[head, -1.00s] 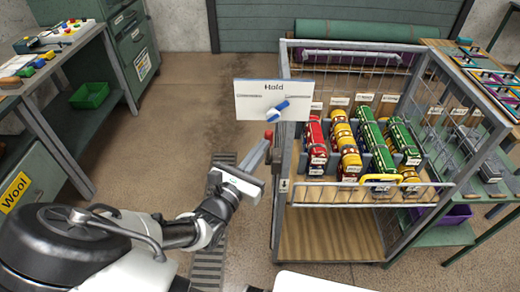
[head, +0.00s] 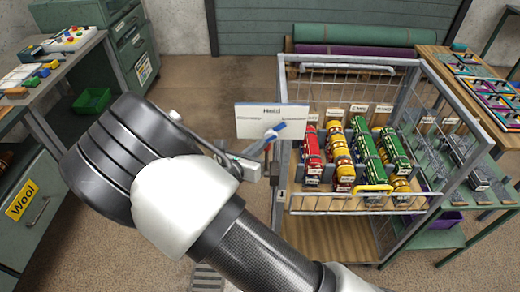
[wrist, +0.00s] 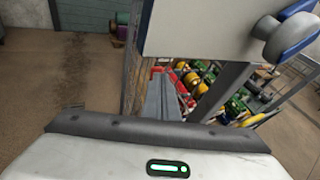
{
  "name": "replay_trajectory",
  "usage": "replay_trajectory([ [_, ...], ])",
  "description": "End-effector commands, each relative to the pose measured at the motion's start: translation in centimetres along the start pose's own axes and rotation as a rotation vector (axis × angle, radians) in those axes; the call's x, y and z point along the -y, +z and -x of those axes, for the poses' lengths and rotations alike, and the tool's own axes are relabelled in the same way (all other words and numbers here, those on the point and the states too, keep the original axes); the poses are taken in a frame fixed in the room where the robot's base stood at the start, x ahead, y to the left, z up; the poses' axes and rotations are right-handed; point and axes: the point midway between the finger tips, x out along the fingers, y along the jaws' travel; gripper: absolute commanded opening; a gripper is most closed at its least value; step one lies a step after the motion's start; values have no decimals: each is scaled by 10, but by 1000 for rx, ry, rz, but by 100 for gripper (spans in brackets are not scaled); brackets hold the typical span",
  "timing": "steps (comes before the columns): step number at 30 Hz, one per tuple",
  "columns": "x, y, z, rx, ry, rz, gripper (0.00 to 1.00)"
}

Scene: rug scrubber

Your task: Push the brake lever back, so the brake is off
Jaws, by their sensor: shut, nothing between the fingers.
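My gripper (head: 264,148) is shut and empty, just below the labelled panel on the left side of the wire-sided cart. In the wrist view its grey fingers (wrist: 160,98) point away from me, with the panel overhead. A small red end (wrist: 157,71) shows by the fingertips; it may be the brake lever's knob, but I cannot tell whether they touch. The lever's shaft is not clear in either view. The white panel (head: 255,119) carries a blue-and-white handle (head: 274,131), which also shows large at the upper right of the wrist view (wrist: 287,35).
A bench with trays (head: 480,80) stands right, a cabinet labelled Wool (head: 22,199) left. Floor is open behind the panel (head: 200,85).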

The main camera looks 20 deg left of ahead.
Motion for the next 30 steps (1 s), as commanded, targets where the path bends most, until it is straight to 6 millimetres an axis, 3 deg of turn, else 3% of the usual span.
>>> replay_trajectory([
  [12,-5,2,-11,1,-1,-2,0],
  [30,-6,11,-7,4,-4,-4,0],
])
